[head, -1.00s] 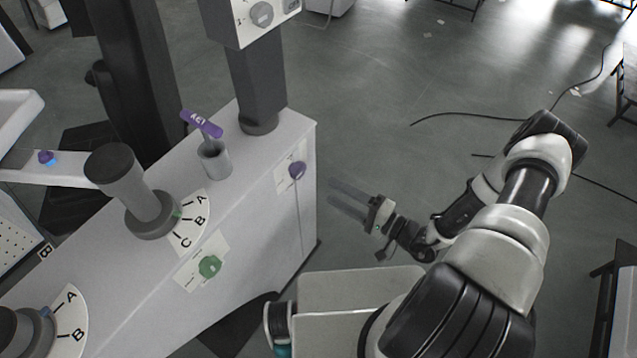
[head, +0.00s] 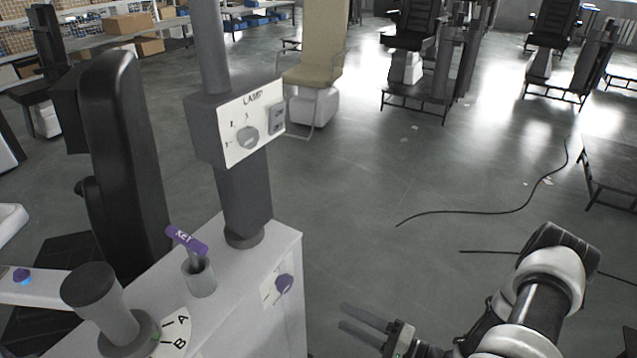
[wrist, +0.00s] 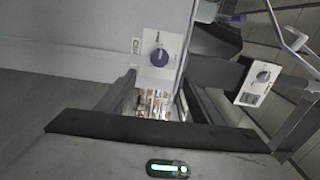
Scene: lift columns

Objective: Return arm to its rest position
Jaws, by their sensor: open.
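My gripper (head: 364,324) is at the lower middle of the head view, its two fingers apart with nothing between them. It stands to the right of the white cabinet (head: 235,290), clear of its side. My arm (head: 540,290) runs from the lower right edge, partly cut off by the frame.
A lamp box (head: 235,120) on a column rises from the cabinet. A dark lever knob (head: 105,305) is at left. Cables (head: 480,210) lie on the otherwise open floor; chairs stand far back.

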